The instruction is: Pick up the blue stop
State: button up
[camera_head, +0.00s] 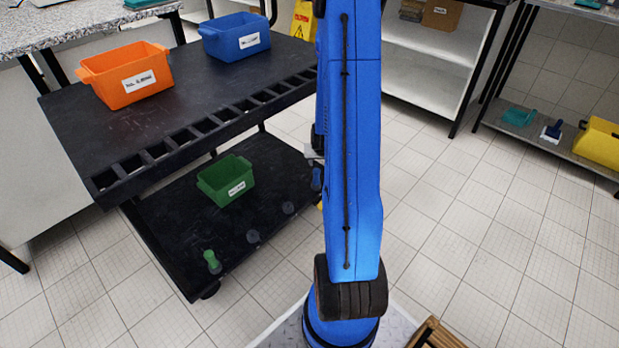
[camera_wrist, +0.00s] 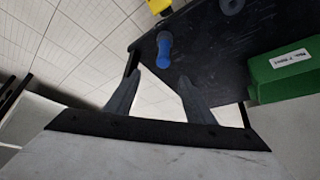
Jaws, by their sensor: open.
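The blue stop (camera_wrist: 164,50) lies near the edge of the black cart's lower shelf, just beyond my fingertips in the wrist view. In the head view the blue stop (camera_head: 316,179) shows as a small blue piece beside my blue arm, which partly hides that area. My gripper (camera_wrist: 160,77) is open, with its two grey fingers apart and nothing between them. The blue stop appears ahead of the gap between the fingers, apart from both. In the head view my gripper is mostly hidden behind my arm.
The lower shelf (camera_head: 180,237) also holds a green bin (camera_head: 227,180), a green-handled piece (camera_head: 212,261) and dark grey pieces. A yellow piece (camera_wrist: 159,6) is beyond the blue stop. Orange (camera_head: 127,75) and blue (camera_head: 236,37) bins stand on the cart's top, whose slotted edge overhangs.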

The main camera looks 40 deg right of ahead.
aim_at(317, 174)
jog(key=x, duration=1.1)
jog(key=shift+w+f, duration=0.1)
jog(key=shift+f, duration=0.25)
jog(key=shift+w+d+f, duration=0.1)
jog(key=shift+w+f, duration=0.15)
jog(key=shift+f, duration=0.35)
jog(key=shift+w+f, duration=0.25)
jog(key=shift+f, duration=0.4)
jog(key=shift+w+d+f, duration=0.1)
jog(key=shift+w+f, duration=0.15)
jog(key=shift+f, duration=0.35)
jog(key=shift+w+d+f, duration=0.2)
jog(key=shift+w+f, duration=0.1)
jog(key=shift+f, duration=0.3)
jog(key=c, duration=1.2)
